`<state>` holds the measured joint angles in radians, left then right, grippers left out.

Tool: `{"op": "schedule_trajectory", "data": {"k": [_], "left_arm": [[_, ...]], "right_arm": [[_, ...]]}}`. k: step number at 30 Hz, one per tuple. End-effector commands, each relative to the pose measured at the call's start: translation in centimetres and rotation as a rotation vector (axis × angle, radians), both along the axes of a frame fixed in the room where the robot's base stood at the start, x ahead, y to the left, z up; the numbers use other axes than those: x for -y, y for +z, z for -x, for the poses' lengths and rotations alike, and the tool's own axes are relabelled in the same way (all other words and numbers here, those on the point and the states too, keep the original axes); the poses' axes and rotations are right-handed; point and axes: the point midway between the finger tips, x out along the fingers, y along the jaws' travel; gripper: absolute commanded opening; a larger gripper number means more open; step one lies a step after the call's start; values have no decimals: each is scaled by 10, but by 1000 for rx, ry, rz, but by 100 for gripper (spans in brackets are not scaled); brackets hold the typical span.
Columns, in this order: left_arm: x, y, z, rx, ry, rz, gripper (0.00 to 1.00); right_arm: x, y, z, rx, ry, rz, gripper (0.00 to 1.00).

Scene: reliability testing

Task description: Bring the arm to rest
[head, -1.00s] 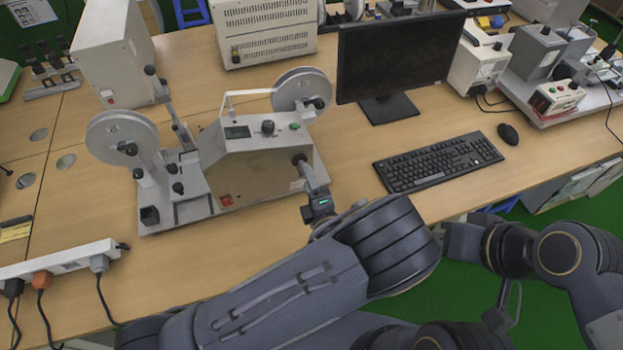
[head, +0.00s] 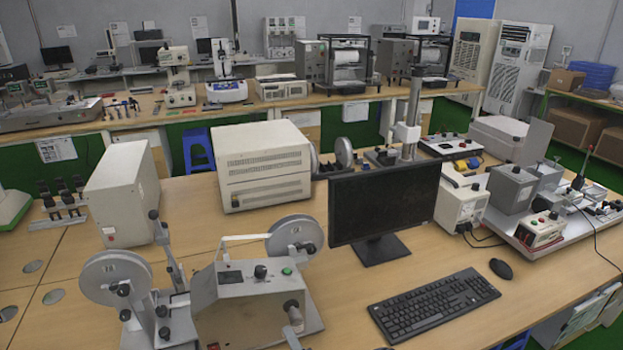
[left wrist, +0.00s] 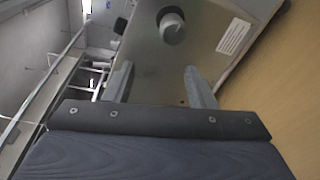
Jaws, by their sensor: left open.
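My left gripper is open and empty in the left wrist view (left wrist: 160,82), with its two fingers spread apart. A round knob (left wrist: 172,27) on the front of the reel machine lies just beyond the fingertips, apart from them. In the head view the reel machine (head: 245,312) stands at the lower left with its two reels. Only a small piece of my left gripper (head: 292,338) shows at the bottom edge, below the machine's front knob (head: 293,311). The rest of the left arm is out of the picture. My right gripper is not in view.
A monitor (head: 384,205), a keyboard (head: 434,304) and a mouse (head: 501,269) stand right of the machine. White boxes (head: 262,172) stand behind it. Bare tabletop (head: 560,285) shows at the right. Other equipment benches line the back wall.

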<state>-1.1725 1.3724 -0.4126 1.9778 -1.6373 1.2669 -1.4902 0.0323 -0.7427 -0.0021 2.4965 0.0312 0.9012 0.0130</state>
Motion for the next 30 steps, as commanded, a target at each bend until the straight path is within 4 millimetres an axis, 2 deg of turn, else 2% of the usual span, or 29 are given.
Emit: {"op": "schedule_trajectory", "data": {"k": [2, 6, 9, 12, 18, 24, 25, 30], "left_arm": [[-35, 14, 3, 15, 174, 202, 50], [-98, 30, 27, 91, 554, 611, 50], [-133, 39, 52, 182, 836, 885, 50], [-159, 47, 80, 301, 1120, 1140, 50], [-183, 66, 135, 617, 1686, 1586, 50], [-185, 95, 177, 1025, 2237, 1940, 50], [-184, 100, 183, -1025, -2176, -1861, 50], [-177, 129, 203, -964, -1789, -1424, 50]], "right_arm": [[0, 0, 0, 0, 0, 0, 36], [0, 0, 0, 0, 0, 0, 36], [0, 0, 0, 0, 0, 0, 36], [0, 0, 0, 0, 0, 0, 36], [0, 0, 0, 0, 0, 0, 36], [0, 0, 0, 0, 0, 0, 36], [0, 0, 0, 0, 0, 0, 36], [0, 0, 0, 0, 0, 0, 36]]}}
